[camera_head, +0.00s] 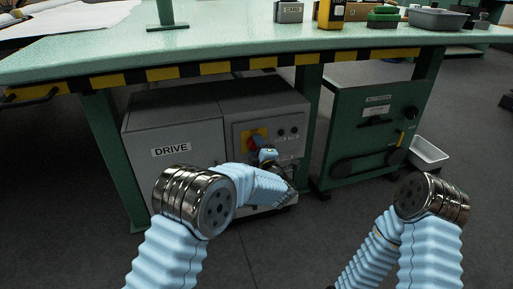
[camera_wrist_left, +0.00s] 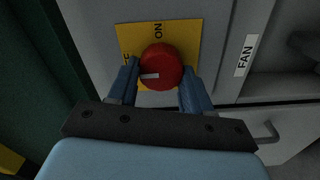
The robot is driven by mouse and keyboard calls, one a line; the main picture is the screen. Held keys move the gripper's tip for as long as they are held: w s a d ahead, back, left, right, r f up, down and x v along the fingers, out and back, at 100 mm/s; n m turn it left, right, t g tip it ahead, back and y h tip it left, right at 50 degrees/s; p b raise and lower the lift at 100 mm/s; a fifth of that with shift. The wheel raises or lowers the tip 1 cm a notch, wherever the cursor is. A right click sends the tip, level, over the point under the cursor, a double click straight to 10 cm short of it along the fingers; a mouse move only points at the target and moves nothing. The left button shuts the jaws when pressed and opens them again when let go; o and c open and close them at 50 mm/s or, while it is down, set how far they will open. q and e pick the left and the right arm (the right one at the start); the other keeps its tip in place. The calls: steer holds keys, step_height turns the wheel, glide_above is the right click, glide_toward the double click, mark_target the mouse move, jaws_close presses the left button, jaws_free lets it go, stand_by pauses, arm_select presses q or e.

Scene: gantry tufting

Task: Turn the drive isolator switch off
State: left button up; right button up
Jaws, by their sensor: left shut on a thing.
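The drive isolator switch is a red knob (camera_head: 254,137) on a yellow plate (camera_head: 246,145), on the front of the grey DRIVE cabinet (camera_head: 172,128) under the bench. In the left wrist view the red knob (camera_wrist_left: 163,66) sits between the fingers of my left gripper (camera_wrist_left: 158,88), which is shut on it. The knob's white mark lies at its left side. The yellow plate (camera_wrist_left: 185,38) reads ON above the knob; a second, partly hidden label is at the left. In the head view my left gripper (camera_head: 266,154) partly covers the knob. My right gripper is out of view.
A FAN label (camera_wrist_left: 243,55) is right of the knob. A green cabinet (camera_head: 370,130) with a black handle stands to the right, beside a grey bin (camera_head: 428,153). The striped bench edge (camera_head: 215,68) overhangs the cabinet. Green bench legs (camera_head: 112,160) flank it.

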arm_select(q)
steer(key=o, duration=1)
steer(key=shift+o, duration=0.2)
steer(key=p+v, duration=0.1)
steer(key=v, duration=1.3)
